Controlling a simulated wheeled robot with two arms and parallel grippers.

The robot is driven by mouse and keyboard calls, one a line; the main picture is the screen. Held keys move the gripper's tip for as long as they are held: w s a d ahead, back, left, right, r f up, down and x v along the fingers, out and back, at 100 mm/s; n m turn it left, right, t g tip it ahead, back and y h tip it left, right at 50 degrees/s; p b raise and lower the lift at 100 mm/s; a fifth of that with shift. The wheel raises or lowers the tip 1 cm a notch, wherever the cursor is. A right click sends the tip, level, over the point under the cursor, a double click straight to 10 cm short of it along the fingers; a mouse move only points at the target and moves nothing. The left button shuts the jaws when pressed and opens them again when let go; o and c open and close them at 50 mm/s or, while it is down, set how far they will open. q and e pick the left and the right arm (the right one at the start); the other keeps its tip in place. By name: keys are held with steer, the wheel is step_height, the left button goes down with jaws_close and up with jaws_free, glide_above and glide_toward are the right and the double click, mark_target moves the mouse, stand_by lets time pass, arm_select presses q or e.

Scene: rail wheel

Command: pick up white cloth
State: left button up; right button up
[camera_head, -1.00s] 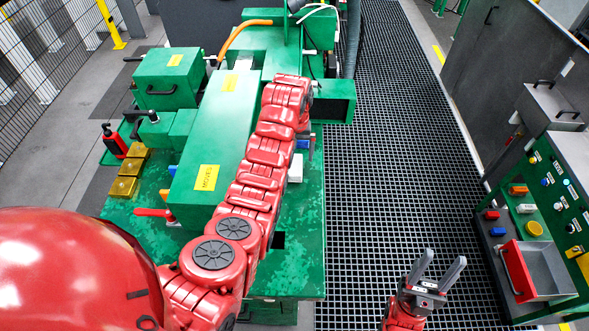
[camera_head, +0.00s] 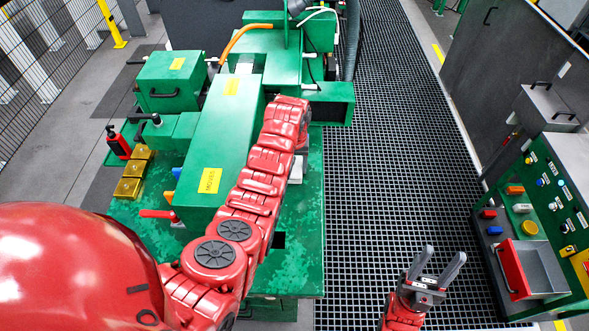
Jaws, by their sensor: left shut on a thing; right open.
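A small white item (camera_head: 296,171), which looks like the white cloth, lies at the right side of the green machine bed. My red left arm reaches up over the machine and partly covers it. My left gripper (camera_head: 300,150) points down at the arm's far end, right by the white item. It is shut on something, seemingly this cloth. Its fingers are hidden behind the arm, so the contact itself does not show. My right gripper (camera_head: 437,272) is at the lower right, open and empty, above the grating and away from the cloth.
The green machine cover (camera_head: 221,145) stands left of my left arm. A red-handled lever (camera_head: 157,213), yellow blocks (camera_head: 133,178) and a red bottle (camera_head: 118,142) are on its left. The grating (camera_head: 400,150) is clear. A control panel (camera_head: 545,200) with a red-fronted tray stands right.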

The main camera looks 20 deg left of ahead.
mark_target(294, 168)
arm_select(q)
jaws_close()
steer(key=shift+r+b, duration=0.75)
steer(key=shift+r, duration=0.05)
steer(key=shift+w+r+b, duration=0.1)
steer(key=shift+r+b, duration=0.45)
steer(key=shift+r, duration=0.05)
steer(key=shift+s+r+p, duration=0.35)
steer(key=shift+r+p, duration=0.35)
steer(key=shift+p, duration=0.2)
steer(key=s+p, duration=0.1)
steer(key=p, duration=0.1)
steer(key=s+d+p, duration=0.1)
steer(key=s+p, duration=0.2)
steer(key=p, duration=0.1)
steer(key=shift+s+d+r, duration=0.15)
steer(key=shift+s+r, duration=0.25)
steer(key=s+p, duration=0.1)
steer(key=s, duration=0.2)
steer(key=s+d+p, duration=0.1)
steer(key=s+p, duration=0.1)
steer(key=s, duration=0.1)
steer(key=s+d+p, duration=0.1)
steer(key=s+p, duration=0.1)
steer(key=s, duration=0.1)
steer(key=shift+d, duration=0.2)
steer(key=shift+s+d+p, duration=0.2)
steer(key=shift+s+p, duration=0.1)
steer(key=shift+s, duration=0.3)
